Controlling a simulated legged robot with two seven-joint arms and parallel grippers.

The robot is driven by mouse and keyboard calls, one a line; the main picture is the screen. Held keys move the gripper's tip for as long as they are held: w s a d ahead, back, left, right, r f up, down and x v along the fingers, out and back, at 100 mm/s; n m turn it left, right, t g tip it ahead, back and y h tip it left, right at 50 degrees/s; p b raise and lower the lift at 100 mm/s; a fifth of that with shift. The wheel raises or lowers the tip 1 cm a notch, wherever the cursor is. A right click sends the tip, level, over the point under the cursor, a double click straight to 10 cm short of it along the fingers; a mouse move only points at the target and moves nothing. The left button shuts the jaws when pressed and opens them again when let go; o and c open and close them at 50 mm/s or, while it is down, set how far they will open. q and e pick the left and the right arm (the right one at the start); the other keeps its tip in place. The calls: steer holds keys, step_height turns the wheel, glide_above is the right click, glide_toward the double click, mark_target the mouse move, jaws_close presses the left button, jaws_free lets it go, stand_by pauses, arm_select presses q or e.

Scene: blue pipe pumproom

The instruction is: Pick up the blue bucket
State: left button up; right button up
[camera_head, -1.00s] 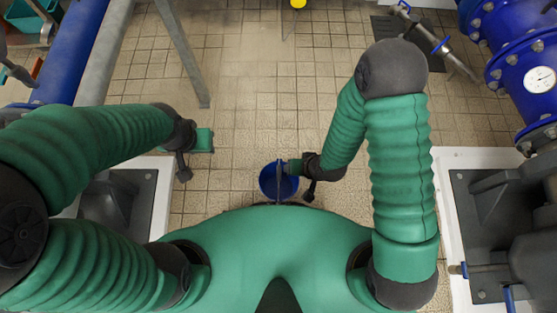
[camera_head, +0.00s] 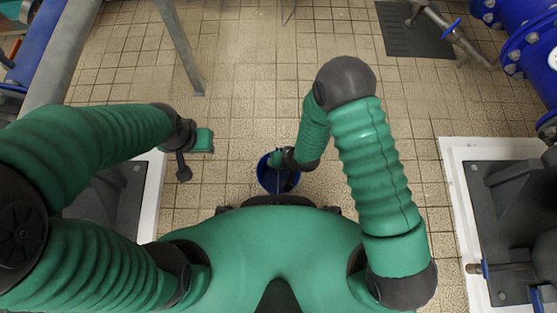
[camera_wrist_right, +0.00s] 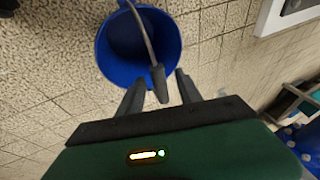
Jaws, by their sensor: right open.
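The blue bucket (camera_head: 265,174) stands on the tiled floor in front of my body in the head view. It also shows at the top of the right wrist view (camera_wrist_right: 172,48), with a grey handle (camera_wrist_right: 143,35) ending in a dark grip (camera_wrist_right: 158,82). My right gripper (camera_wrist_right: 160,90) is open, its two fingers on either side of the handle's grip, not closed on it. In the head view my right gripper (camera_head: 279,160) is over the bucket and partly hides it. My left gripper (camera_head: 203,140) is away to the left, above the floor; its jaws are too small to read.
White-edged plinths (camera_head: 455,200) with dark machinery stand at both sides. Blue pipes (camera_head: 520,50) rise at the upper right. A grey support leg (camera_head: 180,50) stands at the upper left.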

steer(key=shift+a+f, duration=0.1)
steer(key=shift+f, duration=0.05)
jaws_close()
steer(key=shift+w, duration=0.1)
stand_by(1.2)
